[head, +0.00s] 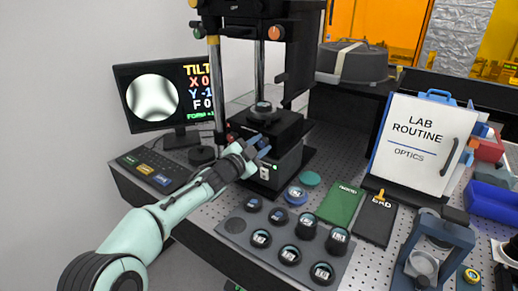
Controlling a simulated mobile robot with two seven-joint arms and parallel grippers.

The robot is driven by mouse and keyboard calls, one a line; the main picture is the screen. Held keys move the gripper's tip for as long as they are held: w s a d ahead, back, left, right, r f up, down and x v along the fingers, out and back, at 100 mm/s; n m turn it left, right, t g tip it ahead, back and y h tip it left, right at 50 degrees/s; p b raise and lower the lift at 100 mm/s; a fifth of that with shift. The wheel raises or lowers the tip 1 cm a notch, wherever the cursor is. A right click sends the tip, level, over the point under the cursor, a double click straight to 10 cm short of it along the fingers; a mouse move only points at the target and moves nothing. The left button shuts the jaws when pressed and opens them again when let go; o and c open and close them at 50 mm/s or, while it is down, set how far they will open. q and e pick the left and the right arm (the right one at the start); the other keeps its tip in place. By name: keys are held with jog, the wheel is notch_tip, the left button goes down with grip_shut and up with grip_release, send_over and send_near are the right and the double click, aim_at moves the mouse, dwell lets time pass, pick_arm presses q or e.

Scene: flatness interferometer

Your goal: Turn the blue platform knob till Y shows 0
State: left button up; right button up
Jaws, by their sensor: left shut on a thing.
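The monitor (160,95) at the left shows a fringe picture and the readout TILT, with X 0, Y -1 and F 0. The interferometer (270,120) stands behind the bench's middle, with a dark platform on its column. My left gripper (256,148) reaches the front of the platform and is shut on the blue platform knob (264,152). The fingers hide much of the knob. A red knob (231,137) shows to the left of it. My right gripper is not in view.
A tray (237,225) of several dark round pieces lies in front, with a green book (341,204) and a dark book (377,219) to its right. A white LAB ROUTINE board (423,145) stands at the right.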

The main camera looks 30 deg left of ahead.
pick_arm(q)
jog(key=shift+m, duration=0.5)
jog(key=o, duration=1)
jog(key=shift+o, duration=0.2)
jog(key=shift+s+a+b, duration=0.1)
jog(key=shift+s+b, duration=0.25)
jog(key=shift+s, duration=0.25)
jog(key=s+b, duration=0.1)
jog(key=s, duration=1.1)
jog(key=shift+a, duration=0.45)
